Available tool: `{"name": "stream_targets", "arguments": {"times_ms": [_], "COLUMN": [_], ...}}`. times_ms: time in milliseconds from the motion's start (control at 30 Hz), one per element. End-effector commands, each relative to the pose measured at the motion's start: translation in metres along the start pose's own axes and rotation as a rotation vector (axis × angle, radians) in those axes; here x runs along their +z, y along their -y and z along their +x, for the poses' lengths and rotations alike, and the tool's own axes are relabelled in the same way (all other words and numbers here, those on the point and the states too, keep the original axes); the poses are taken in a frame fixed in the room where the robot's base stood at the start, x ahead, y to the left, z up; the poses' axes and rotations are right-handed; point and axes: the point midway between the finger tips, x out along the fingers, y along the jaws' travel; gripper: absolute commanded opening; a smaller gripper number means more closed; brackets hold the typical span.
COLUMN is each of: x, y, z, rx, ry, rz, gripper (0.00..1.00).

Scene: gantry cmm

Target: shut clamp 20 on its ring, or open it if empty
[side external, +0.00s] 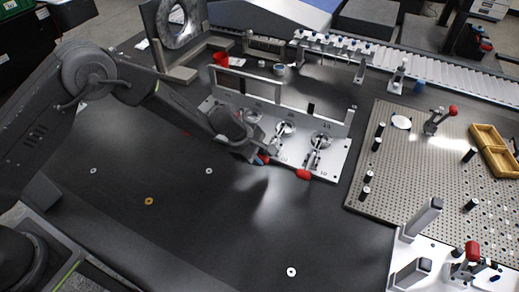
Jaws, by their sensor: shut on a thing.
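My gripper (259,156) is low at the plate's front edge, shut on a red clamp handle (265,160) that is mostly hidden by the fingers. The middle clamp (284,129) and the right clamp (320,141) show round metal parts beneath their arms. The right clamp's red handle (303,174) points toward the front and is free. My arm hides much of the plate's left end.
A perforated board (440,160) with black posts and a wooden tray (492,150) lies to the right. Small washers lie on the dark table (200,220), whose front is mostly clear.

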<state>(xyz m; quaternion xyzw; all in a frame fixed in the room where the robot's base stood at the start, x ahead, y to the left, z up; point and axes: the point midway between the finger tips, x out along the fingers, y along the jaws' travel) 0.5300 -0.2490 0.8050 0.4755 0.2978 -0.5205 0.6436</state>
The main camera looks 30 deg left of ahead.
Motion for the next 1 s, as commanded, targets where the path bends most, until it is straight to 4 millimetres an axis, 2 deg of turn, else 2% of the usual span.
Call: {"name": "stream_targets", "arguments": {"times_ms": [33,100,800,833,1000], "x": [-0.0033,-0.0041,-0.0065,-0.0065,-0.0066], "y": [0.0149,0.0166,0.0200,0.0200,0.0200], "z": [0.0108,0.0133,0.0194,0.0194,0.0194], "rx": [-0.031,-0.031,-0.028,-0.028,-0.028], "ry": [-0.004,-0.003,-0.008,-0.008,-0.008], "rz": [-0.004,-0.004,0.001,0.001,0.002], "gripper": [0.00,0.00,0.00,0.30,0.46]}}
